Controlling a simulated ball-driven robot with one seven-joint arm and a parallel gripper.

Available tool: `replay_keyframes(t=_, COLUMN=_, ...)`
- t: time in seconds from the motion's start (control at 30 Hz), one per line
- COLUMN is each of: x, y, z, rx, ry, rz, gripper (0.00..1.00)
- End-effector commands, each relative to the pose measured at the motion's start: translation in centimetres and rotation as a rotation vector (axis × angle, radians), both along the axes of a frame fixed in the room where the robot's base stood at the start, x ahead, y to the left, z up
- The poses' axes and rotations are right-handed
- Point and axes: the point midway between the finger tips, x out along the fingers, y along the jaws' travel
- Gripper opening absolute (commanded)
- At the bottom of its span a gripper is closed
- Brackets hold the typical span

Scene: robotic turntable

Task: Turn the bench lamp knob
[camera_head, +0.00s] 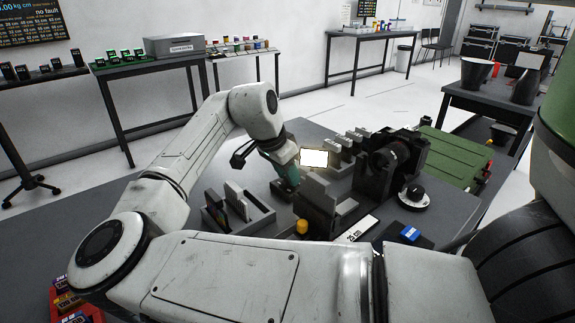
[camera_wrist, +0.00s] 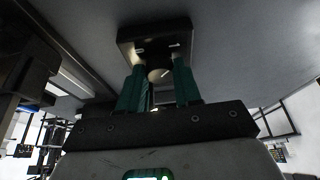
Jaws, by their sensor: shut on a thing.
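My gripper (camera_head: 287,174) reaches down to the bench with its green fingers just left of a lit white lamp panel (camera_head: 314,158). In the wrist view my gripper (camera_wrist: 159,76) has one finger on each side of a small rounded pale knob (camera_wrist: 157,74), shut on it. The knob stands out from a dark rectangular base (camera_wrist: 127,40). A small dark block (camera_head: 281,190) shows under the fingers in the head view, where the knob itself is hidden. I cannot tell how far the knob is turned.
A grey slotted holder (camera_head: 262,216) stands left of the fingers. A grey stepped block (camera_head: 318,195) with an orange knob (camera_head: 302,226) stands in front. A black lens-like device (camera_head: 388,160), a dial (camera_head: 414,196) and a green case (camera_head: 452,156) are at the right.

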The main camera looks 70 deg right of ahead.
Motion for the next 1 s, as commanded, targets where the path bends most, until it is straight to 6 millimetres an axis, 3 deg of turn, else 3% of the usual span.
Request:
replay_keyframes(t=0.37, x=0.07, y=-0.03, z=0.03, rx=-0.003, ry=-0.001, rz=-0.023, gripper=0.03)
replay_keyframes(t=0.4, x=0.07, y=-0.03, z=0.03, rx=-0.003, ry=-0.001, rz=-0.023, gripper=0.36)
replay_keyframes(t=0.6, x=0.06, y=-0.02, z=0.01, rx=-0.003, ry=0.0, rz=-0.022, gripper=0.55)
replay_keyframes(t=1.0, x=0.22, y=0.24, z=0.84, rx=-0.003, ry=0.0, rz=-0.022, gripper=0.59)
